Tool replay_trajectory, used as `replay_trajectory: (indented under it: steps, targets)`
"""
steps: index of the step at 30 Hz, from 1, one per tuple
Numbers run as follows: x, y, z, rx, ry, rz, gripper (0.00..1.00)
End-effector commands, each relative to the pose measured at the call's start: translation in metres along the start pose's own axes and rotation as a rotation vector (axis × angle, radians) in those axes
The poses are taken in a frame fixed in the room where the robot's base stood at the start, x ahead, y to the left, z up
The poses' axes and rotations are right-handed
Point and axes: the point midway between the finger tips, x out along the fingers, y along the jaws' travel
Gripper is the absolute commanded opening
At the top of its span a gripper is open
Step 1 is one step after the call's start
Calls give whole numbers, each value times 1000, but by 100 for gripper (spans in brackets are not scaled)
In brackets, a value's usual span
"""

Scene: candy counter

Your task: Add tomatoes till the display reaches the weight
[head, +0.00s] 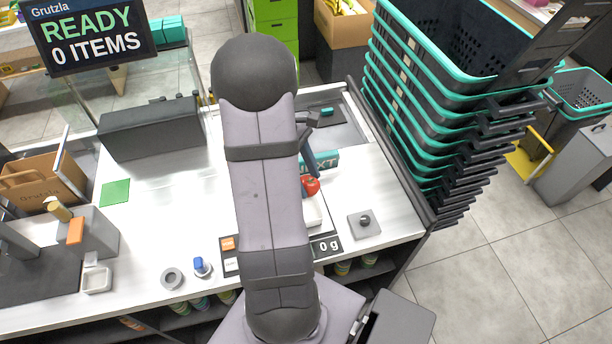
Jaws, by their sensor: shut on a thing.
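A red tomato (311,186) shows just right of my arm, above or near a white tray or dish (314,213) that is mostly hidden behind the arm. My gripper (309,171) is mostly hidden by my own arm; a dark finger reaches down to the tomato, and it is shut on it. The scale (231,262) lies under my arm near the counter's front, with its dark front panel showing. Its weight display (327,246) reads "0 g", with any text further left covered by the arm. Other tomatoes are not visible.
A screen (88,36) at upper left reads "READY 0 ITEMS". A grey plate with a black knob (364,221) sits right of the scale. A tape roll (172,278) and small blue-topped item (200,266) sit left. Stacked baskets (440,60) stand beyond the counter's right edge.

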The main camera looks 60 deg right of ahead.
Motion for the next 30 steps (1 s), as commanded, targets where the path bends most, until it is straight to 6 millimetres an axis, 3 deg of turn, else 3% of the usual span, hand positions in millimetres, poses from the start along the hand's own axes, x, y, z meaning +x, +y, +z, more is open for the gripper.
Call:
replay_trajectory:
  steps: [30]
  targets:
    - [65,0,-27,-2,-1,0,20]
